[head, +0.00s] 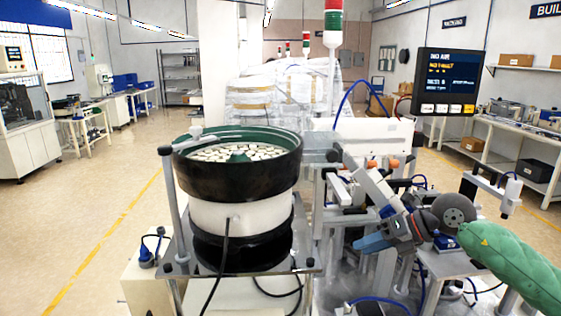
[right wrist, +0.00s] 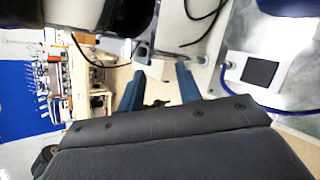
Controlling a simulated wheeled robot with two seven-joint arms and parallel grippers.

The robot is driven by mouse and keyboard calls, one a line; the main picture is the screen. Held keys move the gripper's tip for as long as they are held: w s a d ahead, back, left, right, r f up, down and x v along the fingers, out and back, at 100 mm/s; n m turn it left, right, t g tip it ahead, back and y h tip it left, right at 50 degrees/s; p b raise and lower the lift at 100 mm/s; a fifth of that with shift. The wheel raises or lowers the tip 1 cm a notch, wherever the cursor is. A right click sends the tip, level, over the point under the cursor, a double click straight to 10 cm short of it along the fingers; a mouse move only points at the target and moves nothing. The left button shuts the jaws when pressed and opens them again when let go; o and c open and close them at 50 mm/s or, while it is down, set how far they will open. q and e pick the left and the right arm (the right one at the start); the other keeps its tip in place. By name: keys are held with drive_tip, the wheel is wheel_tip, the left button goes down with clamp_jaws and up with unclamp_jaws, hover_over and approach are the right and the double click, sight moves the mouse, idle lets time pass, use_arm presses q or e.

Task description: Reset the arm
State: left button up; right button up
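My right gripper (head: 370,229) hangs in front of the feeder machinery, right of the bowl feeder, with its blue fingers pointing left. In the right wrist view its two blue fingers (right wrist: 160,72) stand apart with nothing between them, so it is open and empty. My right arm, in a green sleeve, comes in from the lower right. My left arm and gripper are not in view.
A dark bowl feeder (head: 240,178) full of pale parts stands left of the gripper. A control screen (head: 447,76) stands at upper right. Metal fixtures and blue tubing crowd the space around the gripper. Open floor (head: 85,215) lies at left.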

drive_tip(key=s+a+r+m+t+y, duration=0.4)
drive_tip(key=a+m+t+y, duration=0.25)
drive_tip(key=a+y, duration=0.3)
drive_tip(key=s+d+f+m+t+h, duration=0.25)
drive_tip(key=d+f+m+h, duration=0.35)
drive_tip(key=f+m+h, duration=0.65)
drive_tip(key=s+d+f+m+t+h, duration=0.1)
drive_tip(key=d+f+m+t+h, duration=0.3)
drive_tip(key=d+f+m+h, duration=0.85)
drive_tip(key=s+a+f+m+g+y, duration=0.35)
drive_tip(key=s+f+g, duration=0.35)
drive_tip(key=s, duration=0.5)
drive_tip(key=s+a+f+m+g+y, duration=0.25)
drive_tip(key=s+a+f+g, duration=0.3)
drive_tip(key=s+f, duration=0.55)
drive_tip(key=s+a+f+g, duration=0.1)
drive_tip(key=a+f, duration=0.1)
drive_tip(key=f, duration=0.3)
drive_tip(key=s+a+f+g, duration=0.1)
drive_tip(key=s+a+f, duration=0.1)
drive_tip(key=f, duration=0.4)
drive_tip(key=shift+s+a+f+g, duration=0.2)
drive_tip(key=shift+s+a+g, duration=0.15)
drive_tip(key=shift+a, duration=0.1)
